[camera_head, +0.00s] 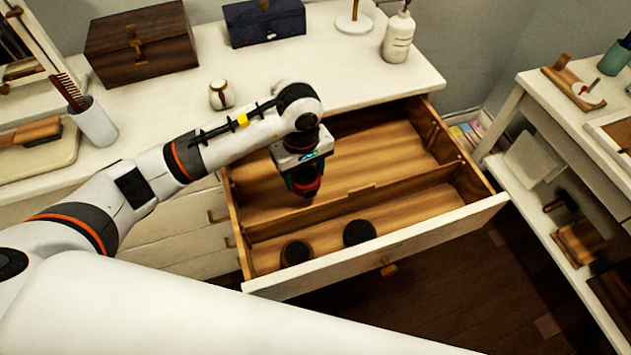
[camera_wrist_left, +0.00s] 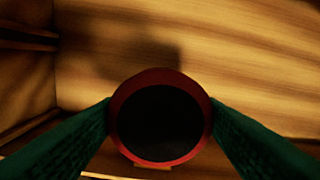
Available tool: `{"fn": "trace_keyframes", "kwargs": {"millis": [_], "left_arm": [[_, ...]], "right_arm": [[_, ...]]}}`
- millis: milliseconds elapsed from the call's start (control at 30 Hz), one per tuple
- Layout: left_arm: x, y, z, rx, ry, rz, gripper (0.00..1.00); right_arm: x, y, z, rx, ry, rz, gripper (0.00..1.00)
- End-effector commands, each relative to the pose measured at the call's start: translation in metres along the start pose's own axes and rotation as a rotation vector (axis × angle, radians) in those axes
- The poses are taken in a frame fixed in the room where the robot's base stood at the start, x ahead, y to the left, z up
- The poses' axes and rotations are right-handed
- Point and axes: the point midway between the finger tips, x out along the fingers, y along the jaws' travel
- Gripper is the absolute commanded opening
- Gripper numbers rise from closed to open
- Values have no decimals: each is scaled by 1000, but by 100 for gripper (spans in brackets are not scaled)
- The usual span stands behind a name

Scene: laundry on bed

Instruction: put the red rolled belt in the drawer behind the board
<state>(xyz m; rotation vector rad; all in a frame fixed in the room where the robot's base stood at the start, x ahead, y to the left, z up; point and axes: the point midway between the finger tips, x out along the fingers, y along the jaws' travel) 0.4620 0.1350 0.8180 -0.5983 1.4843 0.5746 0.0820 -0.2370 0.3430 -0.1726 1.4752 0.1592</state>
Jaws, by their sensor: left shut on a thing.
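The red rolled belt (camera_head: 308,186) is in my left gripper (camera_head: 304,190), over the left part of the drawer's rear compartment (camera_head: 385,150). The left wrist view shows the belt (camera_wrist_left: 160,160) end-on, a red rim around a dark middle, between two green fingers. A shadow falls on the wood beyond it; I cannot tell whether the belt touches the floor. The drawer (camera_head: 400,243) is pulled open. A low wooden board (camera_head: 370,190) splits it lengthwise. The rear compartment looks empty apart from the belt and gripper. My right gripper is not in view.
Two dark round rolls, one at left (camera_head: 295,253) and one near the middle (camera_head: 359,233), sit in the front compartment. The dresser top (camera_head: 300,65) holds boxes, a bottle (camera_head: 398,37) and a cup (camera_head: 92,122). A shelf unit (camera_head: 520,100) stands at right.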

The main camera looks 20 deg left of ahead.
Motion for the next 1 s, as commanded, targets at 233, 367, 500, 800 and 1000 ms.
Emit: {"fn": "trace_keyframes", "kwargs": {"millis": [233, 367, 500, 800, 1000], "left_arm": [[30, 0, 0, -2, 0, -1, 34], [42, 1, -1, -1, 2, 1, 34], [62, 1, 0, -2, 1, 1, 34], [67, 0, 0, 0, -1, -1, 34], [69, 1, 0, -1, -1, -1, 75]], "right_arm": [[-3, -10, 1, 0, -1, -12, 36], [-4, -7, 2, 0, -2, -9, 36], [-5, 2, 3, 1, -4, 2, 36], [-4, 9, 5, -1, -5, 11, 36], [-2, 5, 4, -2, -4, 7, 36]]}}
